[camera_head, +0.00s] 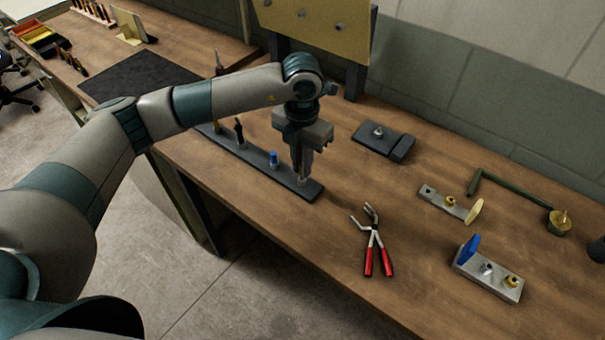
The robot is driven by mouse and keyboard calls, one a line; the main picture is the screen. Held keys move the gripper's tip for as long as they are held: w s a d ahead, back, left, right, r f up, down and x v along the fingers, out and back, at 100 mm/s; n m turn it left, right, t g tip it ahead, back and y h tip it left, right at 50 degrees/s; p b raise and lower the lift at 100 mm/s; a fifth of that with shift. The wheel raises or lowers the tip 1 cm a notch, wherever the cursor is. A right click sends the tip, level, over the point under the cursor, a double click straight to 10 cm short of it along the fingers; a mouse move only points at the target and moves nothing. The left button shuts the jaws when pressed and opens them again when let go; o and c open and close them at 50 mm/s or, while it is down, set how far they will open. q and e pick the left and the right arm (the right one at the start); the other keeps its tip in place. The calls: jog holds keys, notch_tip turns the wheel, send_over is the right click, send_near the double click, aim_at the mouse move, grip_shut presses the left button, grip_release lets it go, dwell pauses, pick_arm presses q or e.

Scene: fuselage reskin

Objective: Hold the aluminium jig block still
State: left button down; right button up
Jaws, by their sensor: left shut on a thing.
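A silvery aluminium block (486,276) with a blue tab and brass and steel fittings lies at the right front of the bench. It looks like the jig block. A similar thin metal piece (446,205) with a cream tab lies behind it. My left gripper (302,176) points down over the near right end of a dark tool rail (262,176), well left of the block and apart from it. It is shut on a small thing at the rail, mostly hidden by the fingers. My right gripper is not in view.
Red-handled pliers (372,246) lie between the rail and the block. A dark plate (384,140) with a knob lies behind. A green bent rod (515,189) with a brass end lies at the right. Bare wood surrounds the pliers.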

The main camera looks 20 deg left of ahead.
pick_arm(q)
jog(key=shift+r, duration=0.1)
jog(key=shift+r+p, duration=0.3)
jog(key=shift+r, duration=1.1)
